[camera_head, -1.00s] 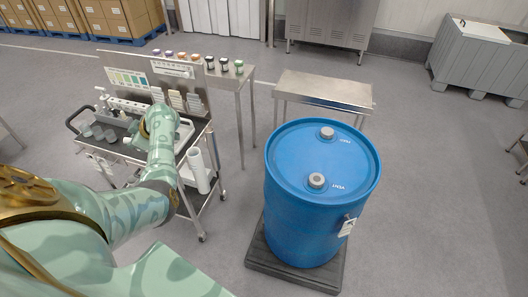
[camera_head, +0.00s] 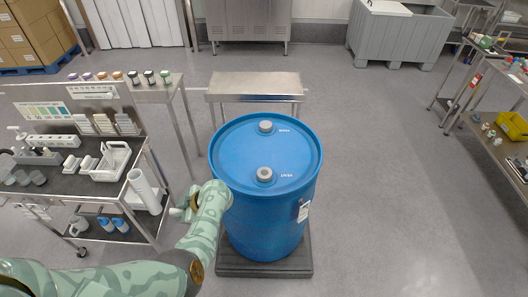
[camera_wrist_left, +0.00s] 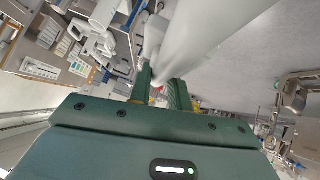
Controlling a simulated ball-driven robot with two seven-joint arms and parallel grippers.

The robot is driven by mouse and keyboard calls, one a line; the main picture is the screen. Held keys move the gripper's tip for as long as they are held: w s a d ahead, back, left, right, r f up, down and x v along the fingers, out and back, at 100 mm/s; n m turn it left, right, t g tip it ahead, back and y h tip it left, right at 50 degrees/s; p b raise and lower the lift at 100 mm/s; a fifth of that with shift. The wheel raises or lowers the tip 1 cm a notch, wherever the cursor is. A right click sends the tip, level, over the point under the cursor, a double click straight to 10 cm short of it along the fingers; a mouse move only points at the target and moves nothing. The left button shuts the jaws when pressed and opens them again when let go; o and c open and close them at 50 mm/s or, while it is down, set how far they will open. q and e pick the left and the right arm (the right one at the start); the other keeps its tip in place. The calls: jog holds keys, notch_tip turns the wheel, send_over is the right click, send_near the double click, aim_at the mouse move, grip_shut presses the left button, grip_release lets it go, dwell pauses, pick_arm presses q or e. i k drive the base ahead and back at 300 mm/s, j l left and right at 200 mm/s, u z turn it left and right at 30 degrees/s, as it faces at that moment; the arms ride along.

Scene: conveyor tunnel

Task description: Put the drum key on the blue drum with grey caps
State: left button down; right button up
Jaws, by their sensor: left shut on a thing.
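The blue drum (camera_head: 262,215) with two grey caps stands upright on a dark pallet. One grey cap (camera_head: 265,126) is at the back of its top and the other (camera_head: 264,174) is nearer the front. My left gripper (camera_head: 183,207) is at the drum's left, apart from its top and lower than the rim. In the wrist view, my left gripper (camera_wrist_left: 165,92) is shut on a pale thing, taken to be the drum key, mostly hidden between the fingers. A large pale grey shape fills the space beyond the fingertips; I cannot tell its outline. My right gripper is not in view.
A steel cart (camera_head: 65,180) with trays, cups and a white roll (camera_head: 145,190) stands at the left. A low steel table (camera_head: 254,86) stands behind the drum. Loaded shelving (camera_head: 490,130) is at the far right. The floor right of the drum is clear.

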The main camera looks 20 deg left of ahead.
aim_at(246, 151)
jog(key=i, duration=1)
